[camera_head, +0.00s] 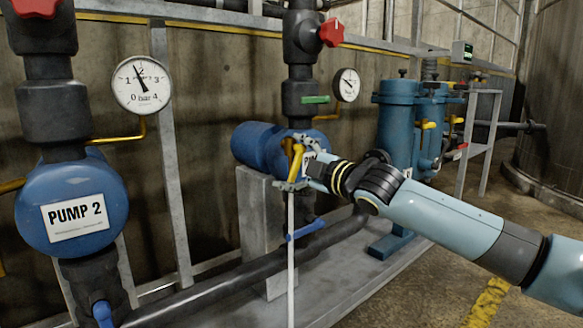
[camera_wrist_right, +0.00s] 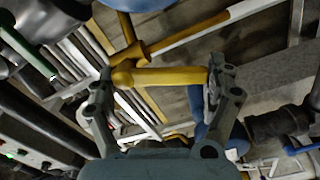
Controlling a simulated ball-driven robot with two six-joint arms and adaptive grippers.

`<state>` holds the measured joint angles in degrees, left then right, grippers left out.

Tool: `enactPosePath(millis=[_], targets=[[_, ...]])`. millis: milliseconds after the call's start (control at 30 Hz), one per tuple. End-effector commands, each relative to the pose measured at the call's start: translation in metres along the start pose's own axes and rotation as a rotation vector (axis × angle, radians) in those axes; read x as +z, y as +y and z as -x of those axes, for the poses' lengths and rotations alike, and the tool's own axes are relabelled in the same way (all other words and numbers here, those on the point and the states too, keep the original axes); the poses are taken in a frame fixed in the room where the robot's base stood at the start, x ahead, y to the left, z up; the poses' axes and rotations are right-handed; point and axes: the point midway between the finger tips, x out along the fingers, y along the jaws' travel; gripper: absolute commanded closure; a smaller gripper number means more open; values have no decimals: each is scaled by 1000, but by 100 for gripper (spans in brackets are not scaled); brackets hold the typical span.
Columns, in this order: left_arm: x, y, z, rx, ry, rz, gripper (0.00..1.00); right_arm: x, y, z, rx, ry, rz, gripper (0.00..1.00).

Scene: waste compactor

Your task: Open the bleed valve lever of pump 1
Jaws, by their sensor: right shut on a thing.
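The yellow bleed valve lever (camera_head: 297,160) is at the front of the middle pump's blue body (camera_head: 256,144); that pump's label is hidden behind my gripper. My right gripper (camera_head: 292,168) is at the lever, its fingers on either side of it. In the right wrist view the lever (camera_wrist_right: 165,77) lies crosswise between the two fingertips (camera_wrist_right: 160,85), and the gripper is shut on it. A thin yellow pipe (camera_wrist_right: 188,34) turns to white beyond it. In the head view a white pipe (camera_head: 291,250) runs down below the gripper. My left gripper is not in view.
The blue PUMP 2 (camera_head: 72,205) stands at the left with a pressure gauge (camera_head: 141,84) above it. A smaller gauge (camera_head: 347,84) and a red valve handle (camera_head: 332,32) are above the middle pump. A blue lever (camera_head: 304,230) is below. Blue filter housings (camera_head: 397,118) stand to the right.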

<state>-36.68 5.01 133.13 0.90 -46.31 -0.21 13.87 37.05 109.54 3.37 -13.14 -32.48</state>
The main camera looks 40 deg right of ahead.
Motion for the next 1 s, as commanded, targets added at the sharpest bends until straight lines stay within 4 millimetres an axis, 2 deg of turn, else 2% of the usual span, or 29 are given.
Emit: enactPosePath(millis=[33, 500, 1000], targets=[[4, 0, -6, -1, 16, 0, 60, 5, -7, 1, -9, -6, 40, 72], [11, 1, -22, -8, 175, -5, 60, 15, -5, 1, -7, -4, 357, 72], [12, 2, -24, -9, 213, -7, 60, 16, -3, 1, -6, -3, 435, 72]])
